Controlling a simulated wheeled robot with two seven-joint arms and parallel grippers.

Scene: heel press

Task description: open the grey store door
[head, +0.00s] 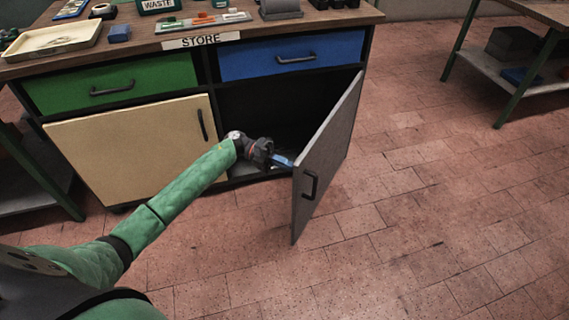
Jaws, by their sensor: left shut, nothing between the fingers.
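The grey store door (328,160) stands swung well open on its right-hand side, out over the floor. My right gripper is not in view.
A tan door (130,145), a green drawer (110,84) and a blue drawer (290,55) are closed. A tray (52,40) and tools lie on the worktop (140,42). Another bench (540,12) stands at upper right. The tiled floor (430,220) right of the door is clear.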

